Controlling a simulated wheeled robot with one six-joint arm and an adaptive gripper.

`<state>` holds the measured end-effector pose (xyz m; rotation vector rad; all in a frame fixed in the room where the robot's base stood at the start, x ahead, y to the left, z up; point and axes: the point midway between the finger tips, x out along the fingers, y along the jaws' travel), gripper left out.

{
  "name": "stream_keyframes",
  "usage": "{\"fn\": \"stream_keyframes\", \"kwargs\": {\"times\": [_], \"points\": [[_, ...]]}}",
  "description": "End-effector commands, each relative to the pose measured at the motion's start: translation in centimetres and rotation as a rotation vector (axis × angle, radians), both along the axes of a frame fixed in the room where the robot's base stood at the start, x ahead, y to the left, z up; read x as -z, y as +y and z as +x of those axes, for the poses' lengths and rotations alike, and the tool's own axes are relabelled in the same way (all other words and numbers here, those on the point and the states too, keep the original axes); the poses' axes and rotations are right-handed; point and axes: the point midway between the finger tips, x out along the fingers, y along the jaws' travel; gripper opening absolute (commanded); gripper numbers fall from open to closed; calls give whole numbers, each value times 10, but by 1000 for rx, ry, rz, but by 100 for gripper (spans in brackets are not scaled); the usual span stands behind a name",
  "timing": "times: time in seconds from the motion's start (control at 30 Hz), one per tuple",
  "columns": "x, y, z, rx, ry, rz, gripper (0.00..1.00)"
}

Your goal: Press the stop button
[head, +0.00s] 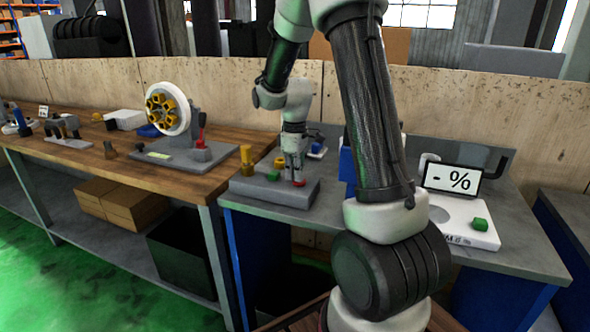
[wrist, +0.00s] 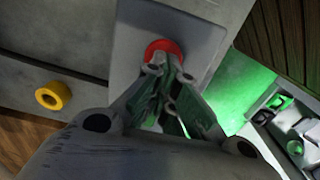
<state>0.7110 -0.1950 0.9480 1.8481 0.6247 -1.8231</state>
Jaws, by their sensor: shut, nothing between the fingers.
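The red button (head: 299,184), which looks like the stop button, sits on the top of a grey control box (head: 250,189) near its right end. My gripper (head: 297,179) points down with its fingertips right at the red button. In the wrist view the closed fingertips (wrist: 155,69) overlap the near edge of the red button (wrist: 163,47). They look shut and hold nothing. I cannot tell whether they touch or press the button. A green button (head: 272,176) sits to the left on the same box.
A yellow knob (head: 247,160) stands at the box's left end and another yellow piece (head: 279,163) behind it. A white scale (head: 465,222) with a display (head: 453,180) is to the right.

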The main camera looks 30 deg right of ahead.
Motion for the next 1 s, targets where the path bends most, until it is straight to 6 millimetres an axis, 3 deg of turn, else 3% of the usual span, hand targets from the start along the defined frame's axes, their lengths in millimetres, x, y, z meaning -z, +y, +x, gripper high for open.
{"fn": "stream_keyframes", "kwargs": {"times": [0.03, 0.2, 0.37, 0.8, 1.0], "points": [[8, 1, -5, 3, 16, 5, 0], [10, 1, -7, 3, 21, 5, 0], [-1, 4, -5, 3, 18, 5, 0], [-101, 10, 2, 1, -3, 0, 0], [-131, 10, 2, 0, -1, 0, 0]]}}
